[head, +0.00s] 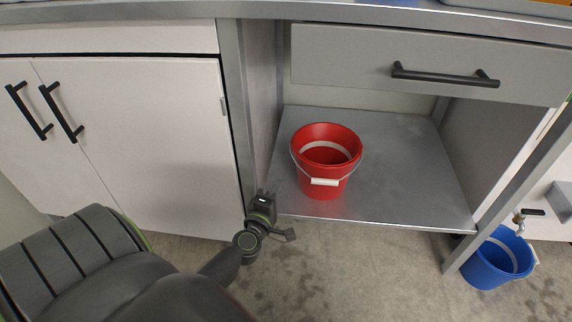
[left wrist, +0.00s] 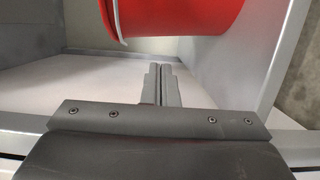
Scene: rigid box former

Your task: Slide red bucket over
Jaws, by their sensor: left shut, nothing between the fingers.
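The red bucket (head: 326,162) stands upright on the grey metal shelf (head: 400,165) of the open bay under the drawer. Its white-gripped handle hangs down at the front. My left gripper (head: 264,196) is at the shelf's front left corner, to the left of the bucket and apart from it. In the left wrist view the gripper's fingers (left wrist: 160,85) are closed together with nothing between them. The red bucket (left wrist: 180,15) shows at the top of that view, beyond the fingertips. My right gripper is not in view.
A blue bucket (head: 497,260) stands on the floor at the right, beneath a tap. A closed drawer (head: 430,55) is above the bay. A grey post (head: 236,110) and closed cabinet doors (head: 140,140) are on the left. The shelf right of the red bucket is clear.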

